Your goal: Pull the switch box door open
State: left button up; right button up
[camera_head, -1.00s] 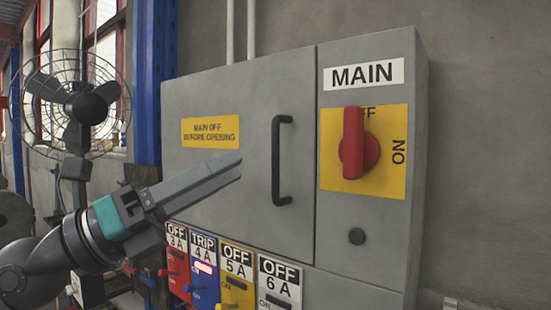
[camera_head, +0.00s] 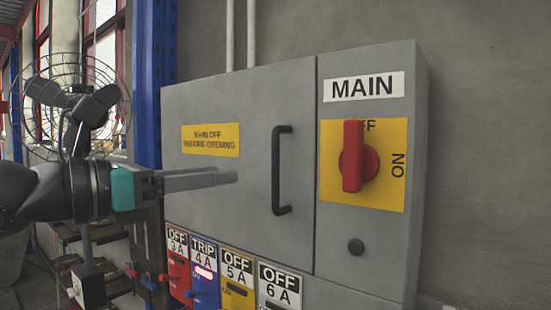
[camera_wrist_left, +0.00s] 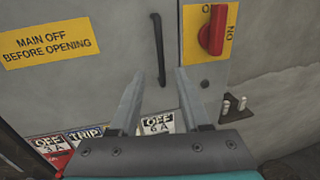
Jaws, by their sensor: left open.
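The grey switch box door (camera_head: 225,110) is shut, with a black vertical bar handle (camera_head: 281,170) near its right edge. A yellow label (camera_head: 210,139) on it reads MAIN OFF BEFORE OPENING. The red main knob (camera_head: 353,157) stands upright on a yellow plate, right of the door. My left gripper (camera_head: 236,178) is open and empty, left of the handle and apart from it in the head view. In the left wrist view the gripper (camera_wrist_left: 155,75) has its two fingers spread, with the handle (camera_wrist_left: 158,50) beyond them, between their lines. My right gripper is not in view.
Below the door is a row of coloured breaker switches, including a blue one marked TRIP (camera_head: 204,285). A fan (camera_head: 75,105) and a blue post (camera_head: 155,80) stand left of the box. Bare wall (camera_head: 490,150) lies to the right.

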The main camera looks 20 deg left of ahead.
aim_at(273, 168)
pick_arm(q)
jog(key=p+x, duration=0.6)
jog(key=x, duration=0.5)
jog(key=shift+r, duration=0.2)
jog(key=shift+w+d+f+p, duration=0.15)
jog(key=shift+w+d+p, duration=0.3)
jog(key=shift+w, duration=0.1)
grip_shut()
dwell(0.8)
